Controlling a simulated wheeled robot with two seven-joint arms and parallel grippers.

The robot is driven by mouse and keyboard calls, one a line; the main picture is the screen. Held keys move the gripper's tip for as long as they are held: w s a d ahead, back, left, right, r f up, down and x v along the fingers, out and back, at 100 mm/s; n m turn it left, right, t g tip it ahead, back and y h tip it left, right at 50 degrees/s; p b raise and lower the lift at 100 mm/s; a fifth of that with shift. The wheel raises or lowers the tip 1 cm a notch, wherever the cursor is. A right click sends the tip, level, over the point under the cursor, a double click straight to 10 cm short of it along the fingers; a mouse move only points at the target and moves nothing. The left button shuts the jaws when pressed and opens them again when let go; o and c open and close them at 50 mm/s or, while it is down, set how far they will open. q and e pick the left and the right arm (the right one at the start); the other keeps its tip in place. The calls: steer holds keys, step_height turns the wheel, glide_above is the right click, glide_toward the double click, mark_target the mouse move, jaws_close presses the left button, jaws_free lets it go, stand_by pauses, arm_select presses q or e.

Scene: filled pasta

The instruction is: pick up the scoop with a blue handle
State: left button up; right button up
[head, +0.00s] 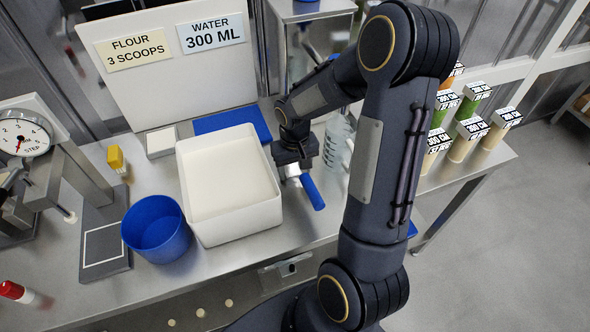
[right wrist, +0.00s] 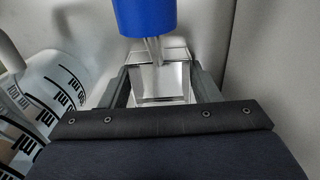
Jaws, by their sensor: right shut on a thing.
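The scoop's blue handle (head: 312,192) sticks out to the front right of my right gripper (head: 292,160), beside the white bin. In the right wrist view the blue handle (right wrist: 147,17) is at the top, and the clear-looking scoop body (right wrist: 160,82) lies between the fingers of my right gripper (right wrist: 163,88). My right gripper is shut on the scoop. I cannot tell whether the scoop still touches the table. My left gripper is not in view.
A white bin of pale flour (head: 190,215) stands left of the gripper. A blue tub (head: 157,228) is farther left. A marked measuring jug (head: 335,150) stands close on the right, also in the right wrist view (right wrist: 55,85). Labelled jars (head: 465,135) stand at the right.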

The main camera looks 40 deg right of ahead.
steer(key=shift+r, duration=0.15)
steer(key=shift+r, duration=0.25)
step_height(320, 180, up, 2)
steer(key=shift+r, duration=0.2)
steer(key=s+d+r+b, duration=0.1)
steer(key=s+r, duration=0.8)
steer(key=s, duration=0.5)
steer(key=shift+d+r+b, duration=0.35)
steer(key=shift+r+b, duration=0.05)
steer(key=shift+w+r, duration=0.1)
